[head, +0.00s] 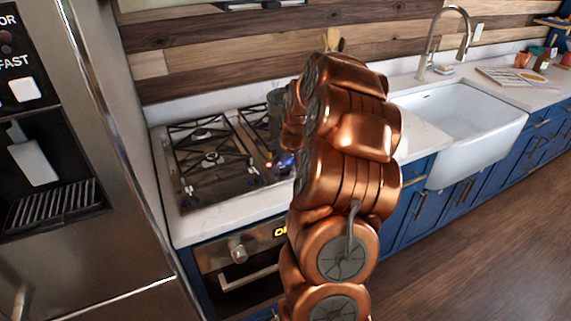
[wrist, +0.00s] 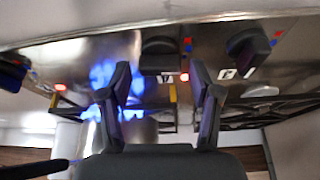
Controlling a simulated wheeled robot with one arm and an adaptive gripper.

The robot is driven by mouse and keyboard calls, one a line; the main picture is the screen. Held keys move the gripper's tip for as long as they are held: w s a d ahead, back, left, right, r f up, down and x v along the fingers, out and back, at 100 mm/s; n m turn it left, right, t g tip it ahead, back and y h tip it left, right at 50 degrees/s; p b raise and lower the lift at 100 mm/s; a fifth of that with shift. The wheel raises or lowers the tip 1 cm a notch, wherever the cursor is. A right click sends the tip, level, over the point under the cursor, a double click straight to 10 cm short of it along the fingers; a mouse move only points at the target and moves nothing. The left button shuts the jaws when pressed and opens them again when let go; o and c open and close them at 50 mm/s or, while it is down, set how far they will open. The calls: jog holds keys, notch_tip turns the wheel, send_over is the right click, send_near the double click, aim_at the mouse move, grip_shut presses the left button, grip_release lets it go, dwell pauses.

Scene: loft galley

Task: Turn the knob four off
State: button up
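The stove cooktop (head: 182,190) is steel with black grates, and a blue flame (head: 286,160) shows beside my arm. In the wrist view, a black knob (wrist: 160,56) is just beyond my fingertips, roughly centred between them. Another black knob (wrist: 248,50) is to its right, and a dark one (wrist: 12,72) is at the left edge. I cannot read which is knob four. Blue flame (wrist: 103,75) shows behind the left finger. My gripper (wrist: 160,82) is open with nothing between its fingers. In the head view my copper arm hides much of the cooktop's right side.
An oven (head: 222,255) with a round knob (head: 238,252) and lit display is below the counter. A tall steel fridge (head: 120,130) stands at the left. A white sink (head: 465,125) with a faucet (head: 432,45) is right. The wooden floor (head: 480,260) at lower right is clear.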

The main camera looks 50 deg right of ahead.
jog(key=c, duration=0.9)
jog(key=shift+f+m+b, duration=0.2)
jog(key=shift+m+b, duration=0.2)
jog(key=shift+b, duration=0.4)
jog(key=shift+h+b, duration=0.3)
jog(key=shift+b, duration=0.15)
jog(key=shift+f+m+g+b, duration=0.1)
jog(key=shift+m+g+b, duration=0.2)
jog(key=shift+m+b, duration=0.8)
jog(key=m+h+b, duration=0.1)
jog(key=m+b, duration=0.1)
jog(key=b, duration=0.1)
jog(key=m+g+b, duration=0.1)
jog(key=m+b, duration=0.2)
jog(key=shift+g+h, duration=0.3)
jog(key=shift+h, duration=0.1)
jog(key=m+g+b, duration=0.1)
jog(key=m+b, duration=0.1)
jog(key=m+g+b, duration=0.1)
jog(key=m+b, duration=0.1)
jog(key=m, duration=0.1)
jog(key=shift+w, duration=0.1)
jog(key=shift+r+m+g+b, duration=0.15)
jog(key=shift+m+g+b, duration=0.25)
jog(key=shift+m, duration=0.6)
jog(key=shift+r+m+g+b, duration=0.1)
jog(key=shift+m+g+b, duration=0.3)
jog(key=shift+m, duration=0.6)
